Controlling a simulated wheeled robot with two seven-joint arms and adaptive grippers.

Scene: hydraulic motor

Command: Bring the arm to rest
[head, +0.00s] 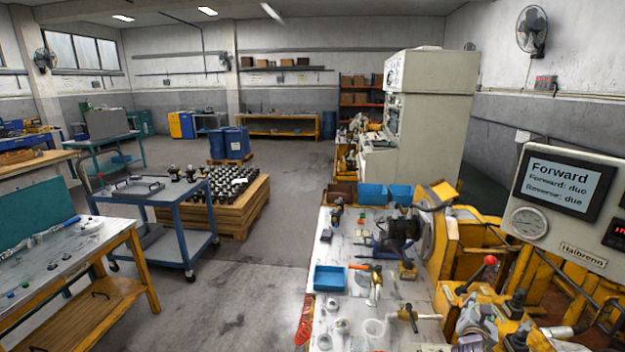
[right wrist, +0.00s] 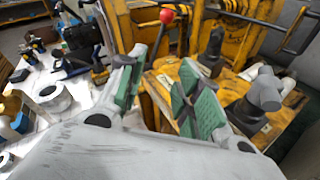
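My right gripper (right wrist: 160,72) fills the lower part of the right wrist view. Its two fingers with green pads stand apart, with nothing between them. It is above the yellow machine's bed, near the lever with the red knob (right wrist: 167,16). In the head view the red knob (head: 490,261) stands on the yellow machine (head: 465,245) at the right. Grey parts at the bottom edge near it seem to be my right gripper (head: 470,325), partly cut off. My left gripper does not show in either view.
A workbench (head: 340,255) with a blue bin (head: 329,278), a hammer and loose parts lies left of the machine. A display panel (head: 565,185) reading "Forward" is at the right. A blue cart (head: 165,200) stands left; the floor (head: 245,290) between is clear.

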